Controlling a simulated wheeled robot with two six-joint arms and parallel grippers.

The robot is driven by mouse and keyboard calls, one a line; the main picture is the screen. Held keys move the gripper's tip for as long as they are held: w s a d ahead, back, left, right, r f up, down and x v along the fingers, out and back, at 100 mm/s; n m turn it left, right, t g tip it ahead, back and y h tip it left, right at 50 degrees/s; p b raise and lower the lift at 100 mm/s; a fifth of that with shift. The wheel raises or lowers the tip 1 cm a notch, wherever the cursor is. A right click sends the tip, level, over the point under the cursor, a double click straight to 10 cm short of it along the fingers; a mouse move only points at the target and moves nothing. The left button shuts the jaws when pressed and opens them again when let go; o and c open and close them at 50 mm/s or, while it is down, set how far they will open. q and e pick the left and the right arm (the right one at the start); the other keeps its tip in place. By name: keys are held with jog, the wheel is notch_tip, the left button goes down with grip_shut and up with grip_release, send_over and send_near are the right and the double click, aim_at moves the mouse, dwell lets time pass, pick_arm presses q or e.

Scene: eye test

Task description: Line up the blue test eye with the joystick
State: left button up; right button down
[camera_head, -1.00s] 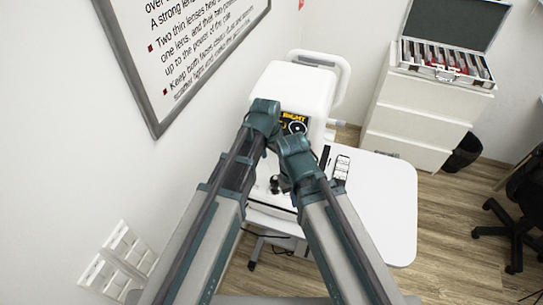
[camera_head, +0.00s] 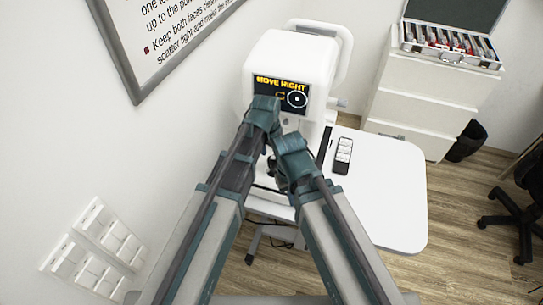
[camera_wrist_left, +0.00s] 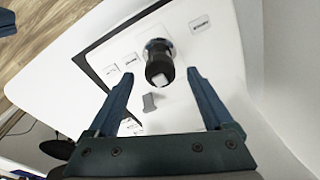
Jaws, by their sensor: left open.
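The white eye-test machine (camera_head: 290,60) stands in the middle of the head view. Its dark screen (camera_head: 281,92) reads "MOVE RIGHT" and shows a small orange square left of a white ring with a dot. I cannot make out the blue test eye itself. The black joystick (camera_wrist_left: 158,62) with a pale top stands on the white surface in the left wrist view. My left gripper (camera_wrist_left: 160,73) is open, a finger on either side of the joystick, with gaps showing. In the head view my arms largely hide the joystick area.
A white table (camera_head: 385,200) holds a dark remote-like object with pale buttons (camera_head: 343,155). White drawers (camera_head: 425,100) carry an open lens case (camera_head: 450,45). A black chair (camera_head: 515,215) is at the right. A small grey piece (camera_wrist_left: 149,102) is near the joystick.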

pick_arm(q)
notch_tip(320, 180, down, 2)
jog(key=shift+w+d+f+b, duration=0.15)
jog(key=shift+f+b, duration=0.1)
jog(key=shift+b, duration=0.5)
pick_arm(e)
notch_tip(320, 180, down, 2)
jog(key=shift+f, duration=0.25)
pick_arm(q)
grip_shut()
